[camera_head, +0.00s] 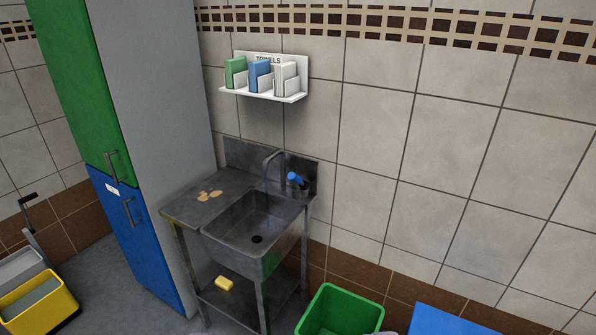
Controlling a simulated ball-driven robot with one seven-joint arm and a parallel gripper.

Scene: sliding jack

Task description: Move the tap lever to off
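The tap lever (297,180) is a small blue handle at the back right of a grey metal sink (244,222). It stands beside the curved grey tap spout (272,158) and leans up to the left. Whether water runs from the spout is too small to tell. Two pale slivers at the bottom edge, well apart from each other, may be parts of my gripper. Too little of them shows to tell its opening. Nothing of mine is near the lever.
A tall green and blue cabinet (155,130) stands left of the sink. A towel shelf (262,92) hangs above. A green bin (340,312) and a blue surface (450,322) are at the lower right. A yellow bucket (35,305) is at the lower left.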

